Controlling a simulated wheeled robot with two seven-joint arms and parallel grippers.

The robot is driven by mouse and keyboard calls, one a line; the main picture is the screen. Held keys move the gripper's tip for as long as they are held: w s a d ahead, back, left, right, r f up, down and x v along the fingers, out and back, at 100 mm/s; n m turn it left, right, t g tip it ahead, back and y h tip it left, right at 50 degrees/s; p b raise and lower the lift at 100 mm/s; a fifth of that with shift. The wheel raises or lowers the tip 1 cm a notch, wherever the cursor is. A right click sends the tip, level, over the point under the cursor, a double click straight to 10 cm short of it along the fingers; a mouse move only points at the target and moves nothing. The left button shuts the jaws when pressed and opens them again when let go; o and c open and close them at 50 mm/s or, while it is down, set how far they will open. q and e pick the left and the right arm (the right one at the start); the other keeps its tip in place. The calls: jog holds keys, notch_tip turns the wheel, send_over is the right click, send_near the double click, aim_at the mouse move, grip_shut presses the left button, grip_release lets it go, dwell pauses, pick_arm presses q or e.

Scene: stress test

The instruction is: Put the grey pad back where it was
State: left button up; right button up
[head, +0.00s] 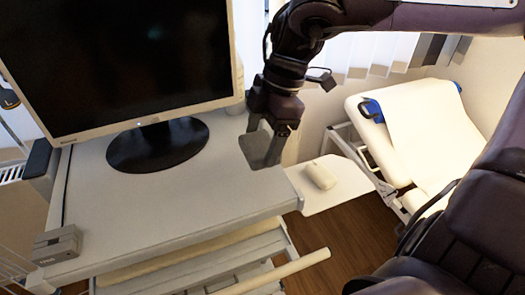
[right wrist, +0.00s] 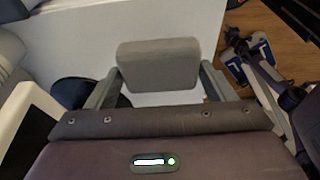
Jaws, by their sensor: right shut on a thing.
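The grey pad (head: 256,150) is held in my right gripper (head: 274,140) near the right end of the white cart top (head: 195,192). In the head view the pad hangs upright, with its flat face toward the camera. In the right wrist view the pad (right wrist: 158,62) sits between the two fingers of the right gripper (right wrist: 158,84), with the white top beyond it. I cannot tell whether its lower edge touches the top. My left gripper is not in view.
A monitor (head: 118,50) on a round black base (head: 158,146) stands left of the pad. A small grey box (head: 57,246) sits at the front left corner. A mouse (head: 321,175) lies on a side shelf (head: 318,199). A padded couch (head: 405,130) stands at right. The front middle of the top is clear.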

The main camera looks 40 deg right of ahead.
aim_at(264, 156)
jog(key=shift+f, duration=0.4)
jog(key=shift+s+f, duration=0.15)
jog(key=shift+f, duration=0.1)
notch_tip(264, 156, down, 4)
jog(key=shift+r+p, duration=0.25)
jog(key=shift+p, duration=0.35)
jog(key=shift+f, duration=0.25)
jog(key=o, duration=0.7)
jog(key=shift+o, duration=1.3)
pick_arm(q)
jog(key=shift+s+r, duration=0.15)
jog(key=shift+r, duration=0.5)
pick_arm(e)
jog(key=shift+r, duration=0.1)
